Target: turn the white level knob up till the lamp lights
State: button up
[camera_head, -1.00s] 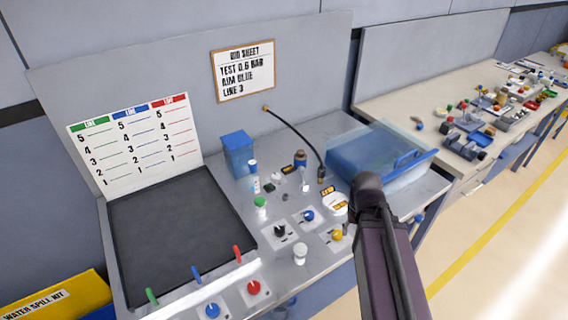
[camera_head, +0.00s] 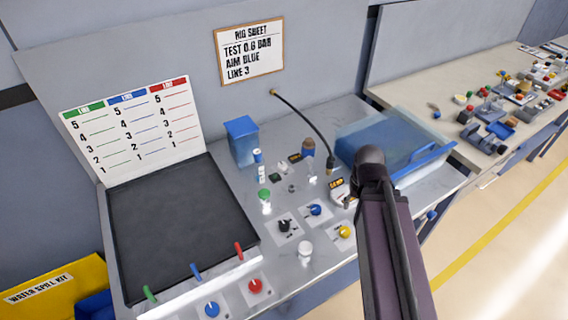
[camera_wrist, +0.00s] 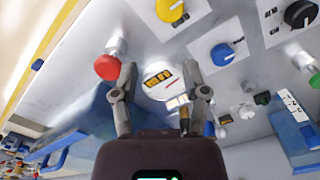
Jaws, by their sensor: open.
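A short white knob (camera_head: 305,252) stands on the bench panel in the head view, below the black knob. I take it for the level knob. I do not see it in the wrist view. I cannot pick out a lit lamp in either view. My gripper (camera_wrist: 161,72) is open and empty in the wrist view, its fingers spread over a round white gauge (camera_wrist: 158,84). In the head view my arm hides the gripper, and it sits to the right of the white knob, apart from it.
Black (camera_head: 285,226), blue (camera_head: 315,210) and yellow (camera_head: 345,232) knobs surround the white knob's area. A red mushroom button (camera_wrist: 107,67) is beside my left finger. A blue tray (camera_head: 395,150) stands behind my arm. A black hose (camera_head: 308,128) arches over the bench.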

jog(key=shift+o, duration=1.3)
jog(key=shift+w, duration=0.1)
notch_tip(320, 180, up, 3)
jog(key=n+p, duration=0.3)
jog(key=n, duration=0.1)
send_over(282, 165)
jog(key=shift+w+r, duration=0.1)
jog(key=shift+w, duration=0.1)
notch_tip(282, 165, down, 14)
jog(key=b, duration=1.3)
jog(key=shift+r+b, duration=0.1)
jog(key=shift+b, duration=0.2)
jog(key=c, duration=1.1)
